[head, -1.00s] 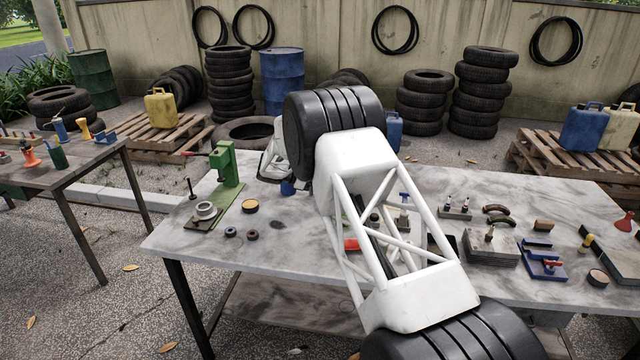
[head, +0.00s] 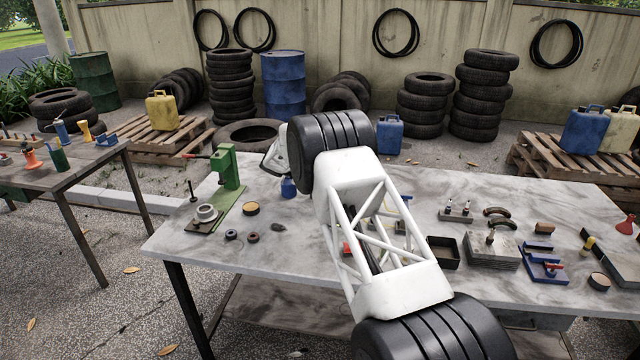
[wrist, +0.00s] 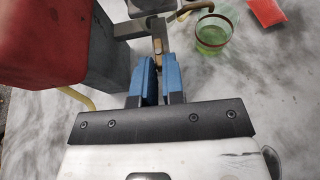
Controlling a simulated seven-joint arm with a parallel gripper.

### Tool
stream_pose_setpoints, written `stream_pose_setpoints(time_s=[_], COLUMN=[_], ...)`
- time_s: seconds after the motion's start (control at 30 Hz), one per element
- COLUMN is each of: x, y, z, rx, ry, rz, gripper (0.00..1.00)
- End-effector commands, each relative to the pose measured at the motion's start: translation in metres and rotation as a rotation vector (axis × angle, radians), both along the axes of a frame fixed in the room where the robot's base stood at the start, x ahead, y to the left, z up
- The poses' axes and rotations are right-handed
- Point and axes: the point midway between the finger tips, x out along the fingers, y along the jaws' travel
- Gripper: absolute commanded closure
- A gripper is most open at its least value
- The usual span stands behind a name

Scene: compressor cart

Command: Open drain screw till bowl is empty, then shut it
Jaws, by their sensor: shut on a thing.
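In the wrist view my gripper (wrist: 159,68) has its two blue fingers closed around a small brass-coloured piece, which I take for the drain screw (wrist: 157,44). It sits below a grey metal bracket (wrist: 150,26); its far end is partly hidden by the fingers. A clear round bowl with a brown rim and a green tint (wrist: 211,36) stands to the right of the fingertips, apart from them. How much liquid it holds is unclear. In the head view my own arm hides the gripper and the screw.
A large red tank-like body (wrist: 70,42) stands close on the left in the wrist view. A red flat piece (wrist: 266,10) lies at the upper right. In the head view the grey worktable (head: 300,262) holds a green press (head: 228,170), a black tray (head: 443,252) and blue fixtures (head: 543,260).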

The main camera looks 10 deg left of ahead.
Motion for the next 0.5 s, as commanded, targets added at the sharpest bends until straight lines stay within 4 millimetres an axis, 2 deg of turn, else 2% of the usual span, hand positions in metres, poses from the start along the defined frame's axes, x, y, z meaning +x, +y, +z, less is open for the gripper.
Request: stream_pose_setpoints(time_s=[0.1,0.13,0.3,0.5], x=[0.0005,0.0006,0.0004,0.0003], y=[-0.0013,-0.0014,-0.0011,-0.0006], z=[0.0002,0.0002,0.0002,0.0002], rx=[0.000,0.000,0.000,0.000], ry=[-0.001,-0.001,0.000,0.000], rz=[-0.001,0.000,0.000,0.001], gripper=[1.00,0.89,0.65,0.65])
